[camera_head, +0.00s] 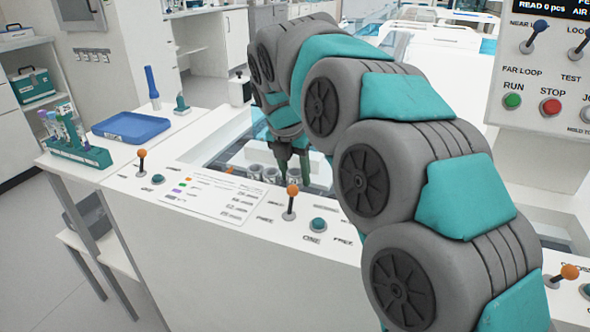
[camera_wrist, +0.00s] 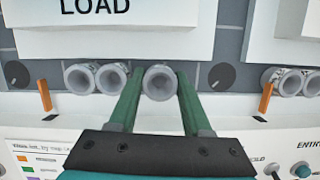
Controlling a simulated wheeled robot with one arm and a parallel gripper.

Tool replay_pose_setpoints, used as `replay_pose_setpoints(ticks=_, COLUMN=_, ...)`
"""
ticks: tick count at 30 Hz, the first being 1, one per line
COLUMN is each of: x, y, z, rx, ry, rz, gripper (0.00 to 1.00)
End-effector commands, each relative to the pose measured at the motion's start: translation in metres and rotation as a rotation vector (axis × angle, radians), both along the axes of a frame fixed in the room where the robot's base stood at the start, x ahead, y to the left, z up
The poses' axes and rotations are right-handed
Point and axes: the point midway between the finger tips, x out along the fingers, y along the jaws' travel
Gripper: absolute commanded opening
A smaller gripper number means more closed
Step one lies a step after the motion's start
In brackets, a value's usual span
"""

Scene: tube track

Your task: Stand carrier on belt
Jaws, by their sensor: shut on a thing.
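My gripper (camera_wrist: 155,90) has its two green fingers on either side of a grey, round, open-topped carrier (camera_wrist: 160,82) and is shut on it. From above the carrier looks upright, with its open mouth facing the camera. It is over the dark grey belt area (camera_wrist: 242,72); I cannot tell whether its base touches the belt. In the head view my gripper (camera_head: 292,165) reaches down into the recess behind the white panel, partly hidden by my arm. Two more carriers (camera_wrist: 96,77) stand side by side to the left, apart from the fingers.
Several carriers (camera_wrist: 288,80) stand to the right beside an orange post (camera_wrist: 266,97). Another orange post (camera_wrist: 44,96) is at left. The white LOAD block (camera_wrist: 100,25) lies just beyond the held carrier. A tube rack (camera_head: 78,150) and blue tray (camera_head: 131,127) sit on the left bench.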

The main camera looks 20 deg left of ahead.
Motion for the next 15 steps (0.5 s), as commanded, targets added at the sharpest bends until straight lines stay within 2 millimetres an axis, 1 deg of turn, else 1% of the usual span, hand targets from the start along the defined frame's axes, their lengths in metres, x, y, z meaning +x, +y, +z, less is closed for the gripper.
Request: replay_pose_setpoints(ticks=15, x=0.0005, y=-0.0002, z=-0.0028, rx=0.000, ry=0.000, rz=-0.001, gripper=0.17)
